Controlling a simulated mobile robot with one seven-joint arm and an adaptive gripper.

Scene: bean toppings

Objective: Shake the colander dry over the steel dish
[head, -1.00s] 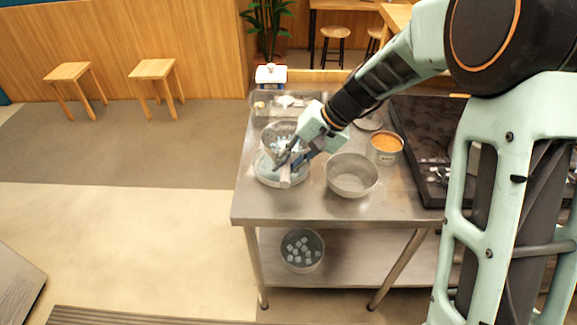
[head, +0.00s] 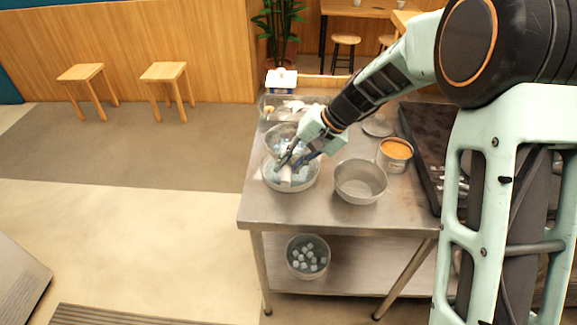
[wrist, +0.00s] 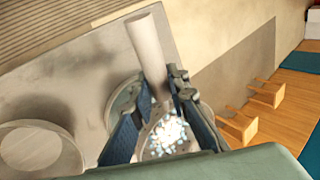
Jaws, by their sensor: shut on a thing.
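My gripper (head: 292,160) is shut on the pale, thick handle (head: 285,176) of the colander. In the wrist view the handle (wrist: 147,50) passes between the fingers (wrist: 155,115). The colander's bowl (head: 279,133) is tilted beside the gripper, and light shows through its holes in the wrist view (wrist: 168,134). A wide, round metal dish (head: 311,183) is below the colander and handle. Part of its rim shows behind the fingers in the wrist view (wrist: 118,98). The fingers hide part of the colander, and the gap above the dish is hard to judge.
An empty grey bowl (head: 360,181) stands right of the dish. A can of orange contents (head: 396,150) is behind it, near a dark appliance (head: 425,135). A clear tray with items (head: 268,102) is at the back. The steel table's (head: 300,215) front strip is clear.

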